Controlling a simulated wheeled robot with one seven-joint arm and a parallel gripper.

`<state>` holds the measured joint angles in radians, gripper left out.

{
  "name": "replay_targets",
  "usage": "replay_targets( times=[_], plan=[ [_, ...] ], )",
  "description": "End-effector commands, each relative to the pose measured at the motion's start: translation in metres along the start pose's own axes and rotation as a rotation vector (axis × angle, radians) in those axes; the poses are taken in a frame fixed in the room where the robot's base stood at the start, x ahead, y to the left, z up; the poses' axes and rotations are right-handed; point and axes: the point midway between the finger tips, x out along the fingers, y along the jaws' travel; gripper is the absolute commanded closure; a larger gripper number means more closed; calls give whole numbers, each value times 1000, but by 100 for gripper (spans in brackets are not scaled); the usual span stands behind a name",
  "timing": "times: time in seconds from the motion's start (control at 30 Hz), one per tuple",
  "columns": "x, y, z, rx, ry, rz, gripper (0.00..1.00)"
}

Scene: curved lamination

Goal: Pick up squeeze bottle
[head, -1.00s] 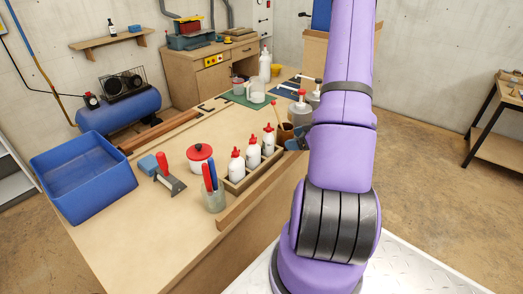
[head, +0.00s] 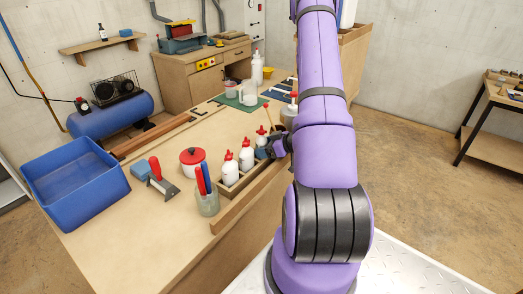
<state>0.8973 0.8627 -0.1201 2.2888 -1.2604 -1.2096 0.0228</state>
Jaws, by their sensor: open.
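Three white squeeze bottles with red caps stand upright in a row in a narrow wooden tray (head: 232,190) on the workbench: a near one (head: 229,171), a middle one (head: 246,156) and a far one (head: 261,140). My gripper (head: 265,149) is open beside the far bottle, at its right and near side, with bluish fingers in front of its lower part. I cannot tell whether the fingers touch the bottle or pass around it. My purple arm reaches in from the right, and the gripper is small and partly merged with the bottle in view.
A glass jar (head: 208,204) with red and blue handles stands left of the tray. A red-lidded pot (head: 193,161), a scraper (head: 160,178) and a blue bin (head: 75,180) lie farther left. A brush handle and containers stand behind the far bottle.

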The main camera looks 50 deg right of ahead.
Motion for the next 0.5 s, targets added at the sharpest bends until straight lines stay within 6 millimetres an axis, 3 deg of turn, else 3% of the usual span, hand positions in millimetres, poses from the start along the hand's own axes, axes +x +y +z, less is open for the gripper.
replay_targets(
  times=[0.33,0.5],
  plan=[
    [9,0,0,1,0,1,24],
    [9,0,0,1,0,1,57]
  ],
)
